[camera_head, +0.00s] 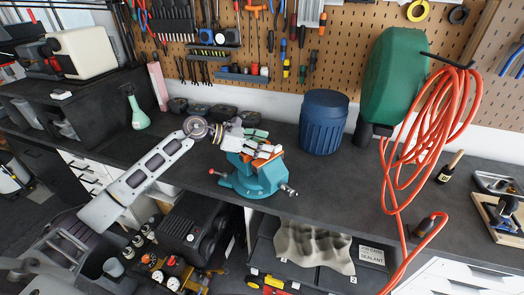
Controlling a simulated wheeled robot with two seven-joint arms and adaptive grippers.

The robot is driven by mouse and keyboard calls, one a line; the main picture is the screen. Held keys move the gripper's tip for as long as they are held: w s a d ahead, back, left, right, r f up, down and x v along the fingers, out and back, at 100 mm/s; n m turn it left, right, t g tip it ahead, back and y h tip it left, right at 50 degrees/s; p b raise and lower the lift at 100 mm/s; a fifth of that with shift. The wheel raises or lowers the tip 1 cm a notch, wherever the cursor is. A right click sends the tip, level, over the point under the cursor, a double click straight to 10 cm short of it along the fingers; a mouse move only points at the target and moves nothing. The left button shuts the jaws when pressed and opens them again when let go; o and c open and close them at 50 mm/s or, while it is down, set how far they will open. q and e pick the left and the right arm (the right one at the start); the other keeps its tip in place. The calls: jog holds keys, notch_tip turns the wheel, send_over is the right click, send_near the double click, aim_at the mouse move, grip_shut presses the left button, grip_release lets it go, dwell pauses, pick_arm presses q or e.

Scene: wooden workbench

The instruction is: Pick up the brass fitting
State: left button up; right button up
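My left arm comes in from the left, and its gripper (252,132) is at the blue-green bench vise (258,180), just above and behind its jaws. The fingers are small and overlap the vise, so I cannot tell whether they are open or shut. Orange-copper pieces (268,152) show at the top of the vise jaws. I cannot tell whether one of them is the brass fitting. No separate brass fitting can be made out elsewhere. My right gripper is not in view.
A blue ribbed bin (324,122) stands right of the vise. A green hose reel (394,78) with a coiled orange hose (410,150) hangs further right. A pale green bottle (136,110) stands left.

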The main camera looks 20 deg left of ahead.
pick_arm(q)
jog(key=c, duration=1.2)
jog(key=shift+f, duration=0.1)
jog(key=shift+r, duration=0.65)
notch_tip(320, 180, up, 27)
jog(key=b, duration=0.3)
jog(key=shift+b, duration=0.3)
